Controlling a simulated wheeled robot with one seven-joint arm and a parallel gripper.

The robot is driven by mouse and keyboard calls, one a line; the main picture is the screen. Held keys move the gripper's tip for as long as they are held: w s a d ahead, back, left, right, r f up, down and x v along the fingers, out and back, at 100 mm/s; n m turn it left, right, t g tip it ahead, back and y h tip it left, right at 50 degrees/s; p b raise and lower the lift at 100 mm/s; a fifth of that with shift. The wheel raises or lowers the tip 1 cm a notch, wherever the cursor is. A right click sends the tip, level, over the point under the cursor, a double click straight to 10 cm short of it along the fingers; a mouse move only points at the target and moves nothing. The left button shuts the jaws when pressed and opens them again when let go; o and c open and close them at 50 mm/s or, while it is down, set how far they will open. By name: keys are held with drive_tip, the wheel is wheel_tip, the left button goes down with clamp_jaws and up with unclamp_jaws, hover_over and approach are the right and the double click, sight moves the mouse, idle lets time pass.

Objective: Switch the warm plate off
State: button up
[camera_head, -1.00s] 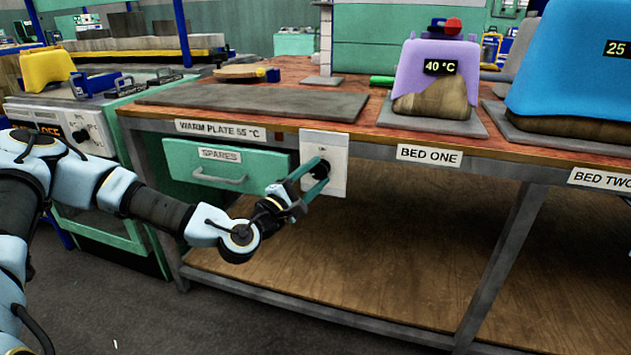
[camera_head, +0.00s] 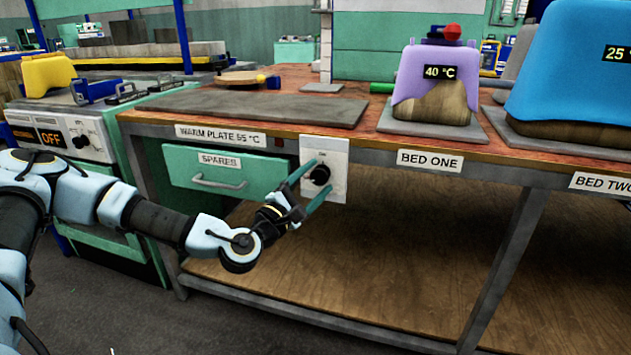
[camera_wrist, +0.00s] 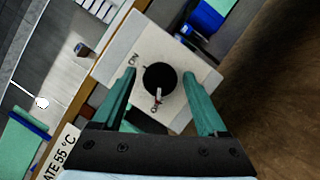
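The warm plate's switch is a black round knob (camera_wrist: 158,77) on a pale panel (camera_head: 338,186) at the bench front, right of the "WARM PLATE 55 °C" label (camera_head: 220,134). In the wrist view its light pointer aims at a partly covered mark beginning with "O", away from the "ON" mark. My gripper (camera_wrist: 165,82) is open, one green finger on each side of the knob with visible gaps. It also shows at the panel in the head view (camera_head: 318,182). The warm plate (camera_head: 260,107) is a bare grey slab on the bench.
A green SPARES drawer (camera_head: 225,171) is shut, left of the panel. Bed one (camera_head: 432,113) carries a purple cover reading 40 °C; a blue-covered bed (camera_head: 570,70) stands further right. A machine reading OFF (camera_head: 70,135) stands left. Below the bench is an open wooden shelf (camera_head: 350,270).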

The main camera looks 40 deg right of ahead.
drive_tip(key=shift+o, duration=0.2)
drive_tip(key=v, duration=1)
drive_tip(key=shift+a+f, duration=0.15)
drive_tip(key=shift+a, duration=0.2)
drive_tip(key=shift+s, duration=0.1)
